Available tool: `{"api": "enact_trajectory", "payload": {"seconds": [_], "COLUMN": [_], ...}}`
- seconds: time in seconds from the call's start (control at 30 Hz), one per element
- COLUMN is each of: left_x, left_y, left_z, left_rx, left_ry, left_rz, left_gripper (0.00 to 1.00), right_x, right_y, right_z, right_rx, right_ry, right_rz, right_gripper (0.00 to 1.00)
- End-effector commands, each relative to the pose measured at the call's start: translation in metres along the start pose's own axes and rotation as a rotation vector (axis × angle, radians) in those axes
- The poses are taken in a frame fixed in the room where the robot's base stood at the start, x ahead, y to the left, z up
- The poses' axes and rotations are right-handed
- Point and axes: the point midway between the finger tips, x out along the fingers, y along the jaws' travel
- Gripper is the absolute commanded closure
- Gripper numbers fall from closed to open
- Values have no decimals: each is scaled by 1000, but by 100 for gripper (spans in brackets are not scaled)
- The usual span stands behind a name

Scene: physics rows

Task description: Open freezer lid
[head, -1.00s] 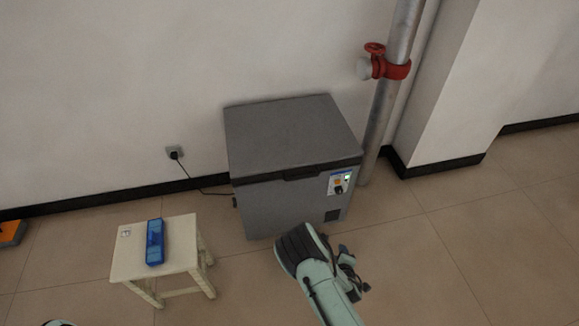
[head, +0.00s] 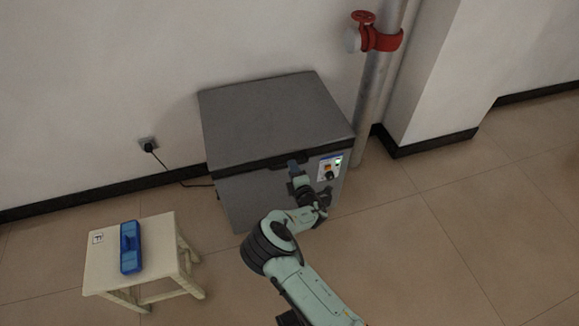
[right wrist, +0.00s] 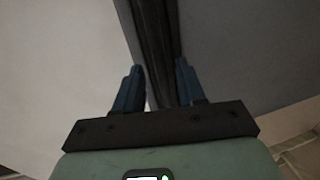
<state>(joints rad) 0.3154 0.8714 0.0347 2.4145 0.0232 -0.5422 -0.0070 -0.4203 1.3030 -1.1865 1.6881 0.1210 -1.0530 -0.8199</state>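The grey chest freezer (head: 235,200) stands against the wall in the head view. Its lid (head: 270,115) is shut flat. The dark handle (head: 262,163) is at the middle of the lid's front edge, partly hidden by my right gripper (head: 293,167). The gripper is at the front edge, by the handle's right end. In the right wrist view, its two blue fingers (right wrist: 158,88) are apart. A dark strip (right wrist: 152,40) along the lid's edge runs between and beyond them. I cannot tell whether they touch it. My left gripper is out of view.
A pale stool (head: 105,265) with a blue case (head: 130,247) on it stands to the left. A metal pipe with a red valve (head: 382,38) rises behind the freezer's right side. The tiled floor (head: 450,220) at right is clear.

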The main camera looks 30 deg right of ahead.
Motion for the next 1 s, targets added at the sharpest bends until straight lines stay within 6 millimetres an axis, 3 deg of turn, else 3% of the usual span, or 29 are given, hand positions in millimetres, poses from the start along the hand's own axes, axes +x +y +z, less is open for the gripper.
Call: {"api": "enact_trajectory", "payload": {"seconds": [0.23,0.63,0.7,0.77,1.0], "left_x": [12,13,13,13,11], "left_y": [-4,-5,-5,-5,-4], "left_z": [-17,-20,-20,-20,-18], "left_rx": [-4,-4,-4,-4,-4], "left_ry": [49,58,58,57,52], "left_rz": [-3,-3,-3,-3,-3], "left_gripper": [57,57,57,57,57], "right_x": [32,38,38,38,38], "right_y": [-2,0,-1,-1,2], "right_z": [0,0,0,0,0], "right_rx": [0,1,1,1,2], "right_ry": [0,-1,-1,-1,-1], "right_rz": [-1,-2,-2,-2,-4], "right_gripper": [60,60,83,100,100]}}
